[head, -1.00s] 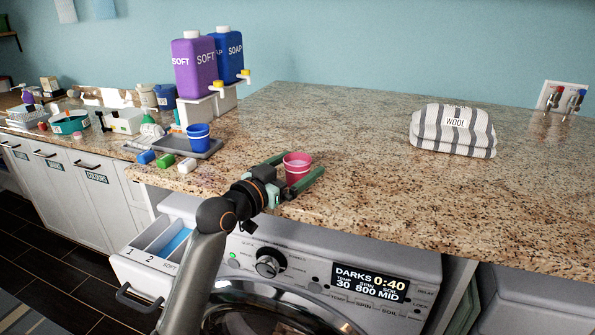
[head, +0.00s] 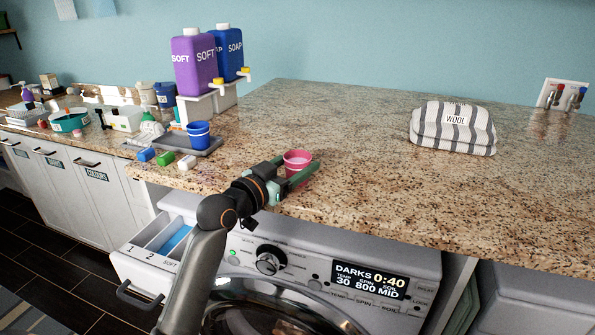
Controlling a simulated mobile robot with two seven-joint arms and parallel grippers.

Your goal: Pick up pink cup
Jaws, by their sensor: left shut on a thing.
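The pink cup (head: 297,158) stands upright at the front of the granite counter, above the washing machine. My left gripper (head: 294,175) comes in from the left and is shut on the cup, with its green fingers on either side of it. The fingers hide the lower part of the cup, so I cannot tell whether its base touches the counter. My right gripper is not in view.
A blue cup (head: 199,135) stands on a grey tray (head: 207,148) by the purple SOFT (head: 195,66) and blue SOAP (head: 230,55) dispensers. A striped WOOL bag (head: 453,129) lies at right. The detergent drawer (head: 163,245) stands open below. The middle counter is clear.

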